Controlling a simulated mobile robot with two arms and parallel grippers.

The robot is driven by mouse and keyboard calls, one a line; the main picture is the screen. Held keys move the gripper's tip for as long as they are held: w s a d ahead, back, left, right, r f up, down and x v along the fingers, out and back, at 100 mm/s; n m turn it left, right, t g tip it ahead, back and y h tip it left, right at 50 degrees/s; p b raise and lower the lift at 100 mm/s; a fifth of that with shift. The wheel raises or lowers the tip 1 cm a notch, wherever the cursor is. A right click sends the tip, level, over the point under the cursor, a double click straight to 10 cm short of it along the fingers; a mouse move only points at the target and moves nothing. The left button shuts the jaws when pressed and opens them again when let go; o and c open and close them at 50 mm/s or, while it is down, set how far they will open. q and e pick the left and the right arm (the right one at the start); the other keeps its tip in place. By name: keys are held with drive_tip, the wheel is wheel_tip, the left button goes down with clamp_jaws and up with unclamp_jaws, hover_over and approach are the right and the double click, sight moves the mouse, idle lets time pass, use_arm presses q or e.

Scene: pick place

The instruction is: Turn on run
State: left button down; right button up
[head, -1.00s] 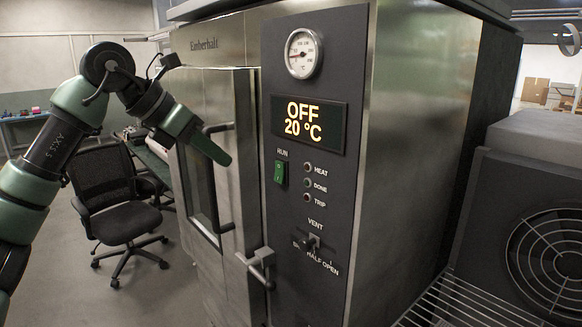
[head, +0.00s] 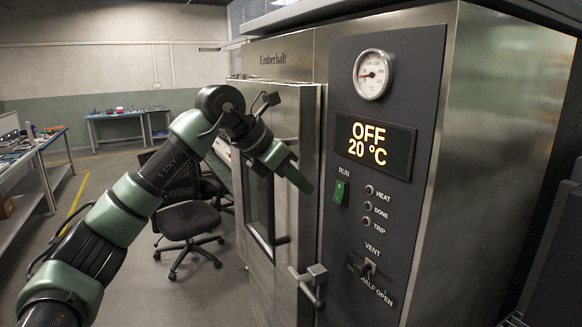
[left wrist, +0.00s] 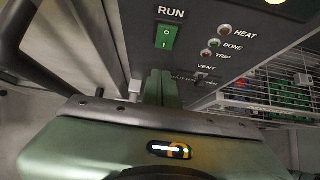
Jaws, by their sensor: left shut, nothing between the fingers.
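The green RUN rocker switch (head: 340,192) is on the dark control panel (head: 350,235) of the steel oven, under the display (head: 374,145) that reads OFF 20 °C. The switch also shows in the left wrist view (left wrist: 166,37), marked I and O, below the word RUN. My left gripper (head: 304,186) is shut and empty, in front of the oven door, left of the switch and apart from it in the head view. In the left wrist view its closed fingers (left wrist: 161,85) point toward the panel, below the switch. My right gripper is not in view.
The oven door handle (head: 312,284) sticks out at the lower left of the panel. The VENT lever (head: 366,268) and several indicator lamps are near the switch. A black office chair (head: 188,220) stands behind my left arm. Open floor lies to the left.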

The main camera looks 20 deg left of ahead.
sight(337, 198)
use_arm(q)
drive_tip(key=w+d+f+p, duration=0.2)
drive_tip(key=w, duration=0.1)
drive_tip(key=w+d+f, duration=0.1)
drive_tip(key=w+d, duration=0.1)
drive_tip(key=shift+p, duration=0.4)
drive_tip(key=shift+f+b, duration=0.3)
drive_tip(key=shift+b, duration=0.45)
drive_tip(key=shift+d+t+h+b, duration=0.1)
drive_tip(key=shift+t+h+b, duration=0.2)
drive_tip(key=shift+b, duration=0.05)
drive_tip(key=shift+r+p, duration=0.3)
